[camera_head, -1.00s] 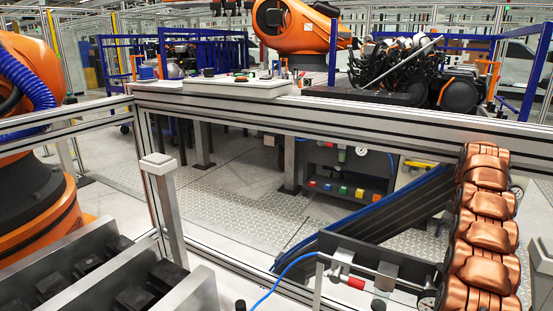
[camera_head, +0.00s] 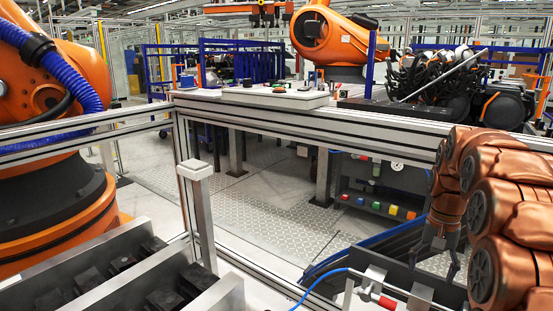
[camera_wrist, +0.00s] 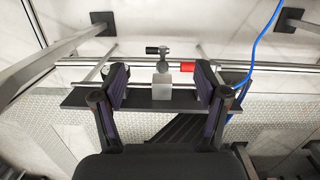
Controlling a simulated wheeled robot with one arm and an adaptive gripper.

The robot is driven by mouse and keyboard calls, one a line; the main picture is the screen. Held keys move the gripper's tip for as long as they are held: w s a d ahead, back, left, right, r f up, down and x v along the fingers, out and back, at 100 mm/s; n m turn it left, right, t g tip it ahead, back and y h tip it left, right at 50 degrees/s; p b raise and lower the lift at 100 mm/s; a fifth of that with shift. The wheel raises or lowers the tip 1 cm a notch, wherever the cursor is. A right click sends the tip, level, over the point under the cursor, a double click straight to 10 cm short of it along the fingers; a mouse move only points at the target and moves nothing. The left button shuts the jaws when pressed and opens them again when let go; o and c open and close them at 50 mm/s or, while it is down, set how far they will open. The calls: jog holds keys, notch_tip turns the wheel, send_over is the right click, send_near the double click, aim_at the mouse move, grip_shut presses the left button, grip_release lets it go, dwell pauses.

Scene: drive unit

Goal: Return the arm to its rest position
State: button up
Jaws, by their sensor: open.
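My copper-coloured arm (camera_head: 505,205) is folded at the right edge of the head view, with its links bunched close together. My gripper (camera_head: 434,262) hangs below it, fingers pointing down, beside the metal fence rail. In the wrist view my gripper (camera_wrist: 160,76) has its two dark fingers spread wide with nothing held between them. A small grey block with a black knob (camera_wrist: 162,88) shows in the gap beyond the fingertips, apart from them.
A clamp with a red handle (camera_head: 383,301) and a blue cable (camera_head: 330,271) lie below my gripper. A white tray (camera_head: 275,98) and black engine parts (camera_head: 460,80) rest on the far bench. An orange robot (camera_head: 50,190) stands left. A metal post (camera_head: 198,210) rises in front.

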jog(key=s+a+n+g, duration=0.1)
jog(key=s+a+n, duration=0.3)
jog(key=s+a, duration=1)
jog(key=s+a+f+n, duration=0.1)
jog(key=s+a+f, duration=0.15)
jog(key=s, duration=0.65)
jog(key=s+a+f+n, duration=0.2)
jog(key=s+f, duration=0.2)
jog(key=s, duration=0.6)
notch_tip(320, 180, up, 18)
jog(key=w+p, duration=0.1)
jog(key=p, duration=1.5)
jog(key=shift+w+r+h+p, duration=0.15)
jog(key=shift+w+h+p, duration=0.1)
jog(key=shift+h+p, duration=0.1)
